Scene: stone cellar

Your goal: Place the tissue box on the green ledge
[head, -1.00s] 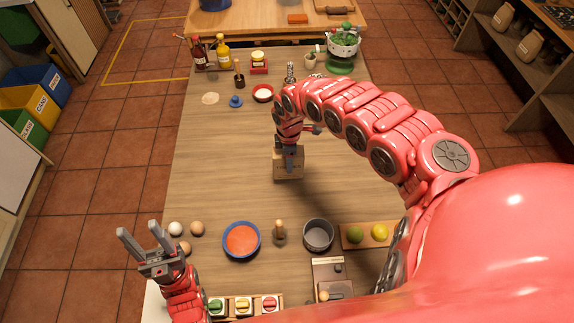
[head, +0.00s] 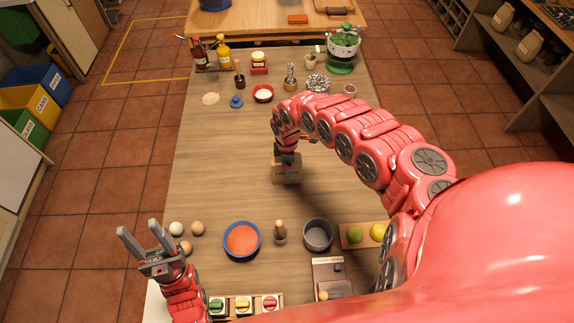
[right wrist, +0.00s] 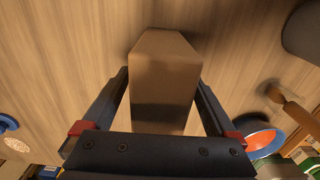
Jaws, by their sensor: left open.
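The tissue box is a plain tan-brown block (head: 287,172) over the middle of the wooden table. My right gripper (head: 287,153) points down at it from above. In the right wrist view the box (right wrist: 165,75) sits between the two dark fingers of that gripper (right wrist: 164,80), which press along its sides. I cannot tell how far the box is above the table. My left gripper (head: 146,243) is open and empty at the table's near left edge. I cannot make out a green ledge in either view.
Eggs (head: 176,229), an orange-filled blue bowl (head: 241,240), a grey pot (head: 318,235) and a fruit board (head: 352,243) line the near part of the table (head: 225,150). Bottles (head: 199,54), small bowls and a green-based colander (head: 343,45) stand at the far end. The middle left is clear.

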